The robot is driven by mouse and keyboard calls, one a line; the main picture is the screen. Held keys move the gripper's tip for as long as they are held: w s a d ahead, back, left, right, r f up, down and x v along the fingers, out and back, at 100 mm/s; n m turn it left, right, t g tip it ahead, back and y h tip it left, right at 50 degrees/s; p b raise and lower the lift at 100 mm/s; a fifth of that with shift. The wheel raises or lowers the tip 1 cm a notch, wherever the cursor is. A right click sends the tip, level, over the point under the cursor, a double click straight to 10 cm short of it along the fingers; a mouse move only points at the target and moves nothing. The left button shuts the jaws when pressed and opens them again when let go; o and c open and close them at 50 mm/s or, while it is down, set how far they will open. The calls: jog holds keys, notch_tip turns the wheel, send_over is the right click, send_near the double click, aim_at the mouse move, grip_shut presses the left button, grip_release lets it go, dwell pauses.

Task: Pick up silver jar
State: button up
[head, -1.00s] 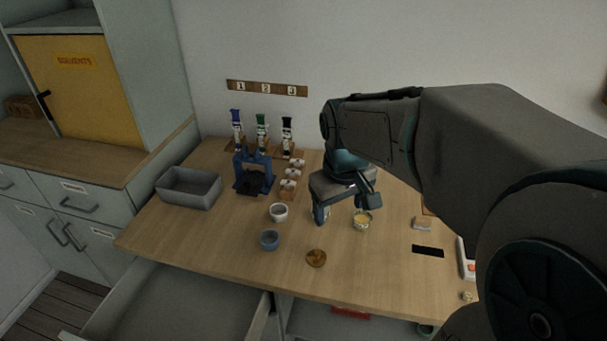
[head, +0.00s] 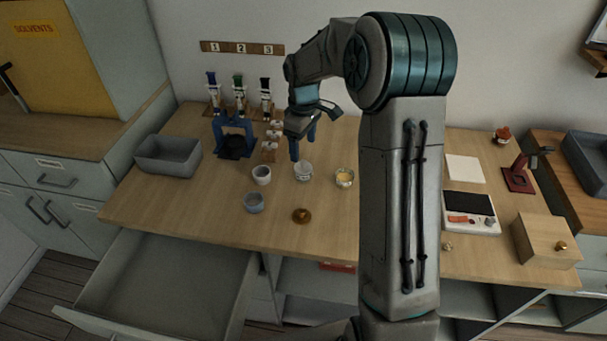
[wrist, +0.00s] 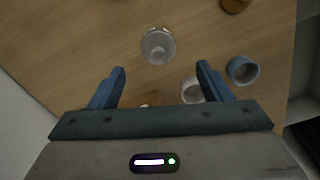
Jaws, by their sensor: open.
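A pale, silvery, round jar (head: 303,171) stands on the wooden table, between a white cup and a bowl with yellow content. It also shows in the wrist view (wrist: 158,45), upright and seen from above, just beyond the fingertips and roughly centred between them. My gripper (head: 303,147) is open and empty, with its two blue fingers pointing down just behind the jar in the head view. In the wrist view its fingers (wrist: 160,70) are spread wide and do not touch the jar. Exact height above the table is hard to tell.
A white cup (head: 261,175) stands close left of the jar, and a blue-grey cup (head: 254,203) nearer the front. A blue stand (head: 234,138) and grey bin (head: 168,156) are left.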

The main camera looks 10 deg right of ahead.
aim_at(303, 161)
notch_tip(303, 161, down, 10)
jog(key=shift+w+r+p, duration=0.1)
jog(key=shift+p, duration=0.35)
jog(key=c, duration=1.2)
